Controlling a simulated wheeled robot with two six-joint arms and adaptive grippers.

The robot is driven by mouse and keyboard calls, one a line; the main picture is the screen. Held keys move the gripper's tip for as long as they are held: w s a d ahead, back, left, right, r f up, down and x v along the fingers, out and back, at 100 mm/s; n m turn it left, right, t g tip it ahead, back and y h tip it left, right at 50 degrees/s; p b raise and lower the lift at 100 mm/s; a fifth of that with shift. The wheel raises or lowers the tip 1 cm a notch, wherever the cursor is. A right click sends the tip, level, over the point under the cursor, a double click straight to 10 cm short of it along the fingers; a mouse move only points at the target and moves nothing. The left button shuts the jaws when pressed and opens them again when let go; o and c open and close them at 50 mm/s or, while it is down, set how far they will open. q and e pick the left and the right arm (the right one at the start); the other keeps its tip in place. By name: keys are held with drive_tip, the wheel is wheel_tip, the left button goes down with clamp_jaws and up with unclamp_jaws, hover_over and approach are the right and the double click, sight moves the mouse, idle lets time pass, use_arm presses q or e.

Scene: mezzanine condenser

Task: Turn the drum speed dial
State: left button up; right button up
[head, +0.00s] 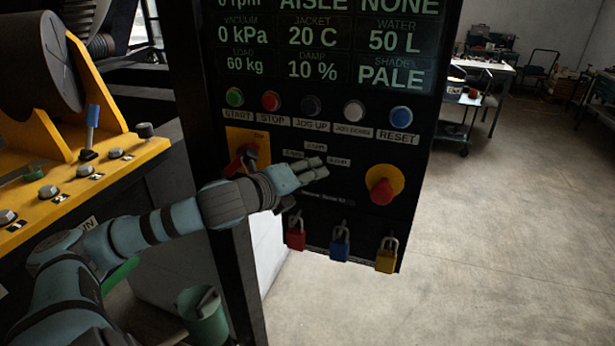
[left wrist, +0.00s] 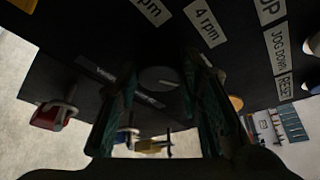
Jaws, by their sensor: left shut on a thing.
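The drum speed dial (left wrist: 160,79) is a dark round knob on the black control panel (head: 408,150), seen between my fingers in the left wrist view. In the head view my fingers hide the dial. My left gripper (head: 318,169) reaches the panel from the left and is shut on the dial; its fingers also show on both sides of the dial in the left wrist view (left wrist: 165,75). White rpm labels (head: 315,146) sit around the dial, and one reads 4 rpm (left wrist: 205,24). My right gripper is not in view.
A red knob on a yellow plate (head: 381,190) is right of my gripper, and a red switch (head: 243,160) is left. Buttons (head: 311,105) run above. Red, blue and yellow padlocks (head: 340,243) hang below. A yellow machine (head: 60,185) stands left; open floor lies right.

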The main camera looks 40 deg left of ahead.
use_arm(q)
drive_tip(key=shift+f, duration=0.1)
drive_tip(key=o, duration=1.2)
drive_tip(key=shift+c, duration=0.2)
